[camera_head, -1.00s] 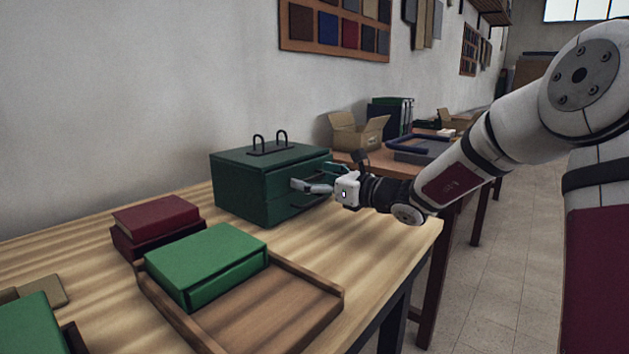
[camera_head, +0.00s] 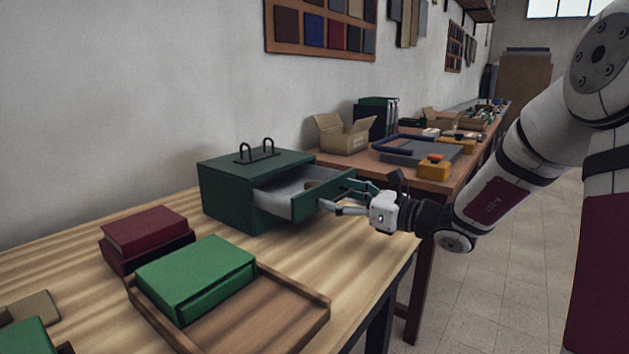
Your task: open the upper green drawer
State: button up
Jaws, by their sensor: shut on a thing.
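The green drawer cabinet (camera_head: 228,197) stands at the back of the wooden table, with black loops on its top. Its upper green drawer (camera_head: 318,195) is pulled well out to the right, and its pale inside shows. Something small and brownish lies inside, too small to name. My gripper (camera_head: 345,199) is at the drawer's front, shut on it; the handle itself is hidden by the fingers. The lower part of the cabinet front is below the open drawer.
A wooden tray (camera_head: 290,325) with a green box (camera_head: 196,278) stands in front of the cabinet, and dark red boxes (camera_head: 146,235) stand to the left. A second table behind holds an open carton (camera_head: 343,137) and a yellow thing (camera_head: 433,168). Floor at right is clear.

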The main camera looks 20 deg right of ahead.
jog(key=shift+d+v, duration=0.25)
jog(key=shift+v, duration=1.4)
jog(key=shift+w+f, duration=0.1)
jog(key=shift+w, duration=0.1)
jog(key=o, duration=1.4)
jog(key=shift+o, duration=0.2)
jog(key=v, duration=1.1)
jog(key=shift+s, duration=0.5)
